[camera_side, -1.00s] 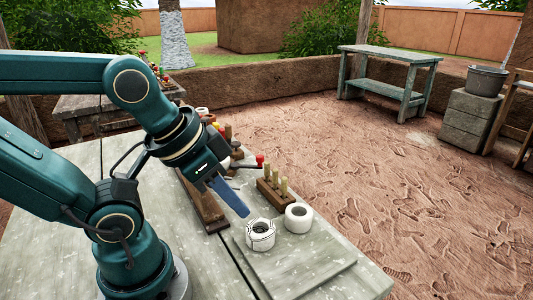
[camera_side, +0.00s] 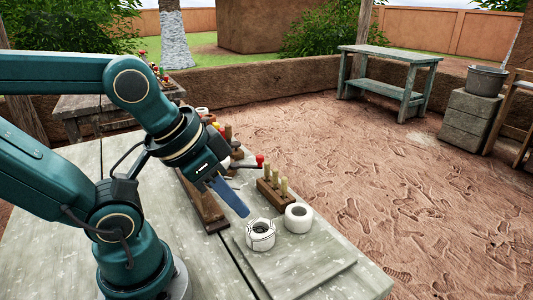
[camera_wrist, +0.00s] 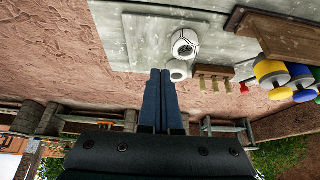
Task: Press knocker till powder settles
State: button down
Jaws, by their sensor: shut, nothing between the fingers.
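My gripper (camera_side: 240,208) is shut and empty, its blue fingers pointing down and right over the table in the side view. In the wrist view the shut fingertips (camera_wrist: 161,72) lie beside two white hollow pieces. One is a white piece with dark line markings (camera_side: 260,235), also in the wrist view (camera_wrist: 187,36); it stands just below and right of my fingertips in the side view. The other is a plain white ring (camera_side: 298,217), also in the wrist view (camera_wrist: 176,70). A red knob (camera_side: 260,160) shows behind them. I cannot tell which part is the knocker, and no powder is discernible.
A small wooden block with several upright pegs (camera_side: 270,193) stands behind the white pieces. A long brown wooden block (camera_side: 213,224) lies left of my fingers. Yellow (camera_wrist: 269,71) and blue (camera_wrist: 297,73) parts sit at the right in the wrist view. The front board is mostly clear.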

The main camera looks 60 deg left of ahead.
jog(key=w+r+n+t, duration=0.3)
jog(key=w+r+n, duration=0.6)
jog(key=w+n, duration=0.2)
jog(key=w+a+r+n+t+y, duration=0.1)
jog(key=w+a+r+n+t, duration=0.15)
jog(key=w+a+n, duration=0.75)
jog(key=w+a+f+n+g+y, duration=0.15)
jog(key=a+n, duration=0.35)
jog(key=a, duration=0.5)
jog(key=w+a+f+n+y, duration=0.15)
jog(key=a+n, duration=0.25)
jog(key=a, duration=0.6)
jog(key=s+a+f+n+g+y, duration=0.1)
jog(key=s+a+f+n, duration=0.3)
jog(key=a, duration=0.7)
notch_tip(320, 180, down, 5)
jog(key=s+g, duration=0.1)
jog(key=s, duration=0.1)
jog(key=shift+s, duration=0.4)
jog(key=shift+r, duration=0.1)
